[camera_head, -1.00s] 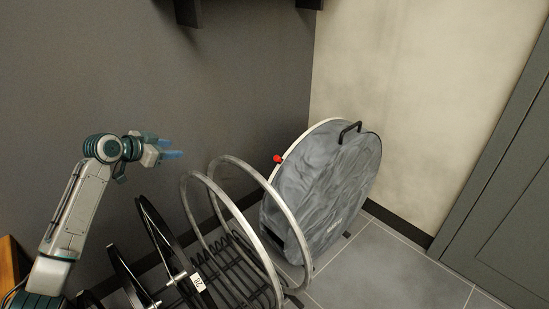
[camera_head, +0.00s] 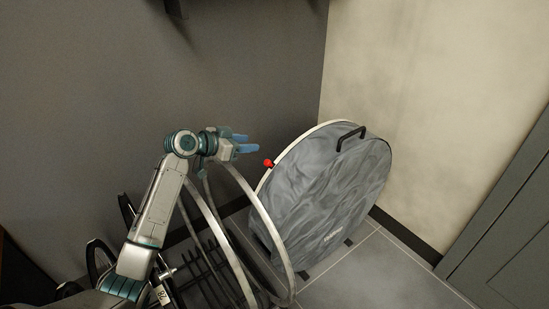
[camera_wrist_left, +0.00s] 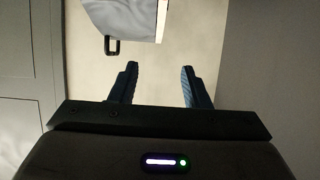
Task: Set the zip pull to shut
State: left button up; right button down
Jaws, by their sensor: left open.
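The zip pull is a small red knob (camera_head: 268,163) on the pale zip edge of a round grey wheel bag (camera_head: 325,200). The bag stands upright against the wall, with a black handle on top. My left gripper (camera_head: 247,143) is open and empty, a little up and left of the red pull and apart from it. In the left wrist view its two blue fingers (camera_wrist_left: 157,88) are spread with nothing between them. The bag (camera_wrist_left: 118,20) and its black handle (camera_wrist_left: 112,46) show at the top of that view; the red pull does not show there. My right gripper is not in view.
Bare wheel rims (camera_head: 243,190) stand in a black rack (camera_head: 212,262) left of the bag, below my left arm. A grey cabinet door (camera_head: 505,215) is at the right. Tiled floor (camera_head: 385,275) is clear in front of the bag.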

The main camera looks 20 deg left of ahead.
pick_arm(q)
send_near(266, 162)
jog(key=w+d, duration=0.1)
jog(key=b+x, duration=0.1)
jog(key=x, duration=0.6)
jog(key=shift+w+d+f, duration=0.1)
jog(key=shift+w+f, duration=0.2)
jog(key=shift+f, duration=0.05)
jog(key=shift+c, duration=0.4)
grip_shut()
